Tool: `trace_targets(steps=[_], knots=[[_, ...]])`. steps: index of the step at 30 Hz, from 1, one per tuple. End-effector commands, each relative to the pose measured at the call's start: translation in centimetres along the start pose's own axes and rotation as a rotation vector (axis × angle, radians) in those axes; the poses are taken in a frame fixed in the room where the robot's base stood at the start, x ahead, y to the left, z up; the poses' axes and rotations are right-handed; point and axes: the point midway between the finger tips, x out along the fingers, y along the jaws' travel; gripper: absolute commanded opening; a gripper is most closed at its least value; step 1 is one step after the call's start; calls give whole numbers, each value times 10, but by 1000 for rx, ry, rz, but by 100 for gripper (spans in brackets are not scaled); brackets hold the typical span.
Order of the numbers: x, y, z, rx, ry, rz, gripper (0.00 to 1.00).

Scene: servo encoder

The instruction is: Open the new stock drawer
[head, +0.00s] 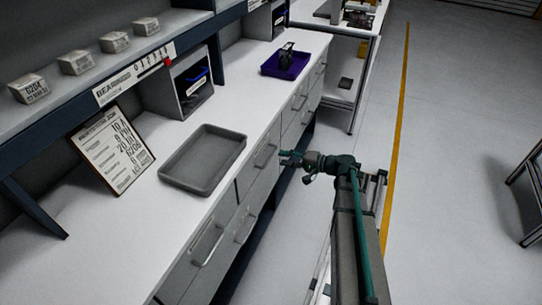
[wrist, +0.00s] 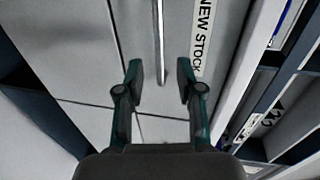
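The new stock drawer (wrist: 185,25) fills the upper part of the wrist view, marked by a white "NEW STOCK" label (wrist: 203,38). Its metal bar handle (wrist: 160,40) appears between my fingers in that picture. I cannot tell whether the handle is within their reach. My gripper (wrist: 160,75) is open, with its two teal fingers apart and nothing held. In the head view my gripper (head: 287,157) is close to the counter front, just right of a bar handle (head: 265,155). The drawer fronts there look flush and shut. The drawer label cannot be seen in the head view.
A grey empty tray (head: 204,160) lies on the white counter (head: 225,115), beside a leaning sign board (head: 112,150). A purple tray (head: 285,64) with a dark item stands farther back. Other drawer handles (head: 207,245) stick out nearby.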

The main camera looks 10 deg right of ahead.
Motion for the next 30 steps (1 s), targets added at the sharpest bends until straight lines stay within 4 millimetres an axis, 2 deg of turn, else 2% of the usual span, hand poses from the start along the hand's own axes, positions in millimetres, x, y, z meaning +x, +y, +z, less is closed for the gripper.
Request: trace_targets(steps=[1, 6, 12, 24, 26, 30], knots=[[11, -2, 0, 0, -5, 0, 37], [38, -1, 0, 1, -3, 2, 37], [60, 0, 0, 0, -1, 1, 37], [66, 0, 0, 0, -1, 2, 37], [66, 0, 0, 0, -1, 2, 28], [66, 0, 0, 0, -1, 2, 5]])
